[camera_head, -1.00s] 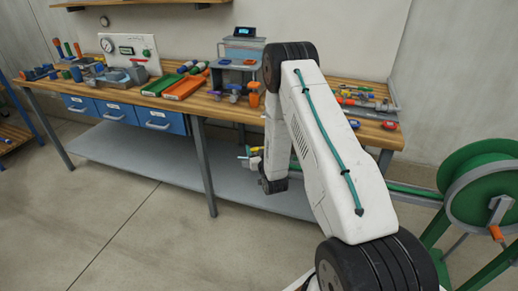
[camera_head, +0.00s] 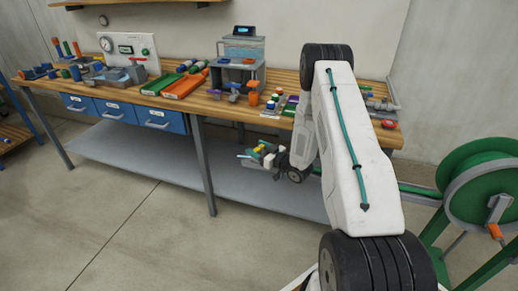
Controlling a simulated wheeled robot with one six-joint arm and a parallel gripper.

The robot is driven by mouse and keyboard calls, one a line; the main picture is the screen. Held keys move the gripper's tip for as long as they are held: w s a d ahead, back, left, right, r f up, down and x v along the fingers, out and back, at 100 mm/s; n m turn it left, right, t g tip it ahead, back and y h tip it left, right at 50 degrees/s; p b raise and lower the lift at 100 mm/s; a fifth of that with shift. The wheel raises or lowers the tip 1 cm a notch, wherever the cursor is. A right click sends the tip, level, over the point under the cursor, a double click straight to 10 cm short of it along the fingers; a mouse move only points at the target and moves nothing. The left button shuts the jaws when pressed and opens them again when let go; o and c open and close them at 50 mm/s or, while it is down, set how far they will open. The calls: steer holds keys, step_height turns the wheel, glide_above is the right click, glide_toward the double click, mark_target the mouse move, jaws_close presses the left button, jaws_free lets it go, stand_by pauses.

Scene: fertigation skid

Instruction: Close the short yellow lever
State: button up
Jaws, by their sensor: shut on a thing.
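My gripper (camera_head: 258,157) is in front of the bench, below the tabletop in the picture, and points left. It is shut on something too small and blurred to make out. Small yellow and teal patches show at its end; I cannot tell whether they are gripper parts or a held thing. I cannot pick out the short yellow lever with certainty. My arm hides part of the right half of the bench top.
The wooden bench (camera_head: 180,103) carries a gauge panel (camera_head: 128,50), an orange tray (camera_head: 184,88), a grey stand with a clear tank (camera_head: 240,72) and an orange-topped fitting (camera_head: 253,90). A green hose reel (camera_head: 480,185) stands at right. The floor at left is clear.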

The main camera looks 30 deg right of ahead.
stand_by(0.3)
steer(key=o, duration=1)
steer(key=shift+s+d, duration=0.15)
steer(key=shift+s, duration=0.1)
steer(key=v, duration=0.7)
steer(key=shift+s, duration=0.15)
